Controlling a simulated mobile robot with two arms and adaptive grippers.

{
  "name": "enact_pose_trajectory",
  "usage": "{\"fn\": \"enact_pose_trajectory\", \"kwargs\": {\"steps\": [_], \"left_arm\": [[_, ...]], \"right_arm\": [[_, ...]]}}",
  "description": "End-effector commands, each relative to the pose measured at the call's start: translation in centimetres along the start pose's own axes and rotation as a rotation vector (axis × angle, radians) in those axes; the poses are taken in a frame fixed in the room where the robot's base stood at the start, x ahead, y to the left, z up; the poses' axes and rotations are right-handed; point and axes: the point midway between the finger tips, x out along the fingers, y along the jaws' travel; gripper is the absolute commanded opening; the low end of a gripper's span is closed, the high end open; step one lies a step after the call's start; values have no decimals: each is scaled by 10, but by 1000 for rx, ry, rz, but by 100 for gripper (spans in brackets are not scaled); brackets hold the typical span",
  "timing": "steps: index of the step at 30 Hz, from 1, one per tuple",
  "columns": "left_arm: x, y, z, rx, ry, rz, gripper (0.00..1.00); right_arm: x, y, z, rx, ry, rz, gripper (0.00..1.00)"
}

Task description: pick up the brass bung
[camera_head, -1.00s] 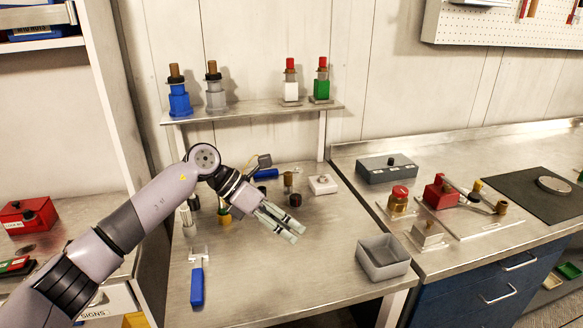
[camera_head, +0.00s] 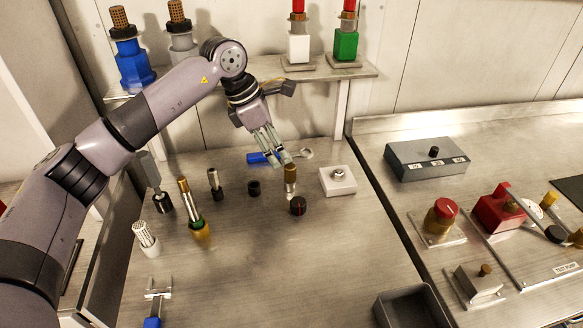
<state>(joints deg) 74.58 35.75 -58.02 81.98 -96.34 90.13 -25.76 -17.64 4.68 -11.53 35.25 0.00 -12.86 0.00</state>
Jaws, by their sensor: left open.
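A small upright cylinder with a brass top and a paler lower part (camera_head: 290,176), which looks like the brass bung, stands on the steel bench. My left gripper (camera_head: 276,158) reaches down from the upper left with open, empty fingers. Its fingertips appear just beside and above the brass top in the picture; I cannot tell whether they touch it. My right gripper is not in view.
Close by are a dark red-black cap (camera_head: 298,206), a black ring (camera_head: 254,188), a white block with a silver knob (camera_head: 338,181) and a blue-handled wrench (camera_head: 260,158). A grey bin (camera_head: 410,306) stands at the front right. The bench's front middle is clear.

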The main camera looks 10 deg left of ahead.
Motion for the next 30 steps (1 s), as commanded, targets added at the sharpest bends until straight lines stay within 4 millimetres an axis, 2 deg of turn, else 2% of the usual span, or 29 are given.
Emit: {"fn": "enact_pose_trajectory", "kwargs": {"steps": [3, 11, 15, 19, 28, 30], "left_arm": [[18, 0, 1, -1, 0, -3, 47], [38, 1, 1, -1, -1, -2, 47], [60, 4, 2, -3, 0, -4, 47], [77, 5, 1, -1, -1, -2, 47], [84, 5, 0, -1, -2, 0, 47], [84, 5, 0, -1, -2, 0, 43]], "right_arm": [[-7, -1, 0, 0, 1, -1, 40], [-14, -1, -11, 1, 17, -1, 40], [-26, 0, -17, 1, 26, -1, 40], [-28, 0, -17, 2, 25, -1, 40], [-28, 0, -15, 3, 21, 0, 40], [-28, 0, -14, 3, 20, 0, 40]]}}
